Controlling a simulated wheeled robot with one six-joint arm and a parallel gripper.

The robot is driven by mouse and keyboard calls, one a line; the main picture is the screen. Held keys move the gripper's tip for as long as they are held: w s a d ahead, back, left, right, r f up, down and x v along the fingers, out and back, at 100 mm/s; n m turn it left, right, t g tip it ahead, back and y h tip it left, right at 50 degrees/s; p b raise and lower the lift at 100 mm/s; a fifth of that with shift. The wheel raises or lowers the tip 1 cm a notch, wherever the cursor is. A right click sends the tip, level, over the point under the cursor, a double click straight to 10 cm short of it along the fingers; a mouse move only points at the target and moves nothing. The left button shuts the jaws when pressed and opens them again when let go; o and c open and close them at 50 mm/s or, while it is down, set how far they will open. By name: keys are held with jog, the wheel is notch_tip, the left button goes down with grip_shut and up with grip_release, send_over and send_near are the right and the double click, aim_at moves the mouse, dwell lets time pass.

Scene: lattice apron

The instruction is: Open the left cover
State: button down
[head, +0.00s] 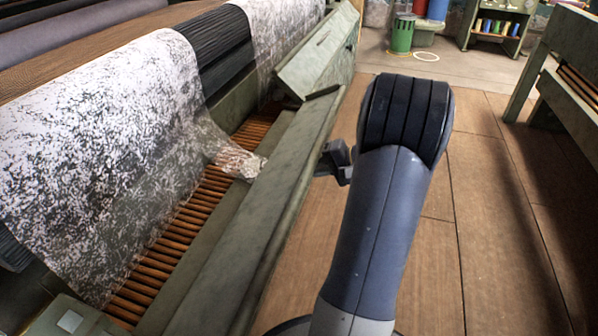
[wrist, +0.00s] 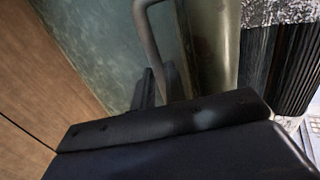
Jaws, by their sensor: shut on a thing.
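The near green cover (head: 262,225) is a long panel along the machine's front. It leans outward from the machine, with a gap behind it showing orange slats. I take it to be the left cover. In the wrist view its green face (wrist: 95,35) carries a bent grey bar handle (wrist: 148,35). My gripper (head: 336,160) is at the outer side of this cover, near its far end. In the wrist view my gripper (wrist: 155,88) is shut on the handle's lower part. The exact contact is partly hidden by the dark gripper body.
A second green cover (head: 318,48) stands beyond the near one, more upright. Speckled fabric (head: 100,140) drapes over the machine, with a crumpled end on the orange slats (head: 185,235). Brown floor (head: 500,220) is clear at right. A green bench frame (head: 570,100) stands at far right.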

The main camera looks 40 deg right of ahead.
jog(key=shift+f+t+y+b, duration=0.45)
jog(key=shift+f+t+y, duration=0.65)
jog(key=shift+f+t, duration=0.7)
jog(key=shift+f, duration=0.25)
jog(key=c, duration=1.5)
grip_release()
jog(key=shift+d, duration=0.1)
jog(key=shift+o, duration=0.2)
jog(key=shift+s, duration=0.1)
jog(key=p+v, duration=0.3)
jog(key=v, duration=0.7)
jog(key=shift+s+d+p, duration=0.25)
jog(key=shift+p, duration=0.1)
jog(key=shift+r, duration=0.1)
